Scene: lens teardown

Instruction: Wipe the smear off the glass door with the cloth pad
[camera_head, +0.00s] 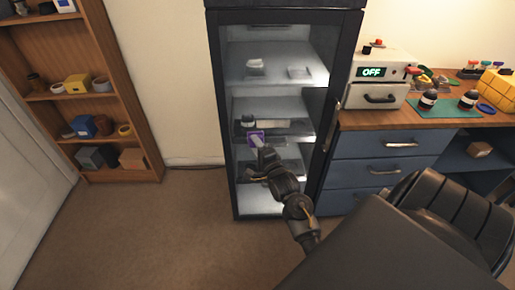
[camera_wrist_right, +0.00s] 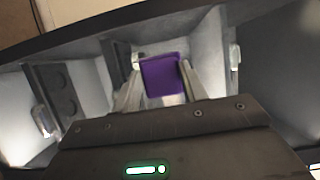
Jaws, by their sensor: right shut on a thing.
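The purple cloth pad (camera_head: 256,136) is in front of the lower middle of the cabinet's glass door (camera_head: 270,103). My right gripper (camera_head: 261,147) is shut on it. In the right wrist view the pad (camera_wrist_right: 162,76) sits between the two fingers. I cannot tell whether the pad touches the glass. The door looks closed, in a dark frame. I cannot make out the smear; the pad and arm cover part of the door. My left gripper is not in view.
Lit shelves with small items show behind the glass. A blue drawer bench (camera_head: 372,172) stands close at the right, carrying a white device (camera_head: 378,75) reading OFF. A wooden shelf unit (camera_head: 103,40) is at the left. The brown floor (camera_head: 165,215) between is clear.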

